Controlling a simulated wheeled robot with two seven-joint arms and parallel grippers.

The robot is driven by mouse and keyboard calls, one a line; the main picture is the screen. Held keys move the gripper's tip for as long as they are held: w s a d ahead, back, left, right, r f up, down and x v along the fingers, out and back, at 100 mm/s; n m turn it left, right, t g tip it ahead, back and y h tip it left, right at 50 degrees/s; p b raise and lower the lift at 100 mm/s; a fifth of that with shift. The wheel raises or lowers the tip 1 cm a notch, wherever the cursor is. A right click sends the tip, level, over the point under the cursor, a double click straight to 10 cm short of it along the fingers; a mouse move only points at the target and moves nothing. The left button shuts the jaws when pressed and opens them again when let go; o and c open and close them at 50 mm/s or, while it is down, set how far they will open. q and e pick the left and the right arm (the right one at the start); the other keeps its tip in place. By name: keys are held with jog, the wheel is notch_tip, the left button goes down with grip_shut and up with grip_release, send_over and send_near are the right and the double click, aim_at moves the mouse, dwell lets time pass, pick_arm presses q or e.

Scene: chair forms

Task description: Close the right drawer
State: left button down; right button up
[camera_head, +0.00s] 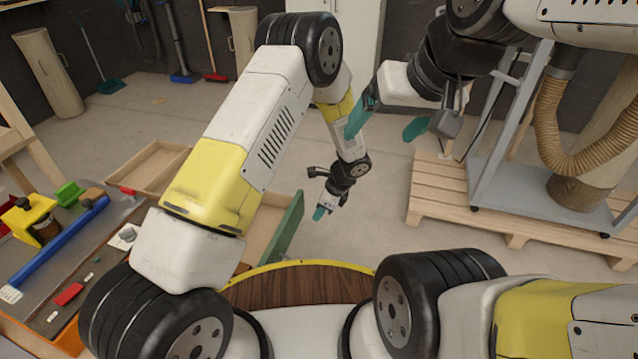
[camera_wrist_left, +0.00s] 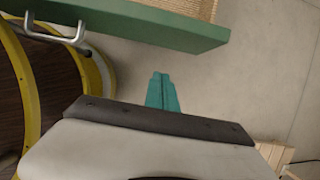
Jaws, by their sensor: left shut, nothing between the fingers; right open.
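The right drawer stands pulled out of the workbench, with a green front panel (camera_head: 287,228) and a pale wooden inside, partly hidden by my left arm. In the left wrist view its green front (camera_wrist_left: 140,22) runs along the top, with a metal handle (camera_wrist_left: 58,32) at its left end. My left gripper (camera_head: 319,213) is shut and empty, just right of the panel on its outer side; its teal fingertips (camera_wrist_left: 161,92) appear apart from the panel in the wrist view. My right gripper (camera_head: 386,124) is open and empty, raised further to the right.
Another wooden drawer or tray (camera_head: 155,168) stands open further left. The workbench top (camera_head: 120,215) holds a blue bar (camera_head: 60,240), a yellow tool (camera_head: 27,220) and small parts. A wooden pallet (camera_head: 430,195) with a grey frame stands right. Floor between is clear.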

pick_arm(q)
jog(key=shift+w+a+f, duration=0.3)
jog(key=shift+a+f, duration=0.2)
jog(key=shift+a, duration=0.3)
jog(key=shift+w+a+f, duration=0.35)
jog(key=shift+a+f, duration=0.1)
jog(key=shift+a, duration=0.35)
jog(key=shift+w+a+f, duration=0.3)
jog(key=shift+a+f, duration=0.2)
jog(key=shift+a, duration=0.3)
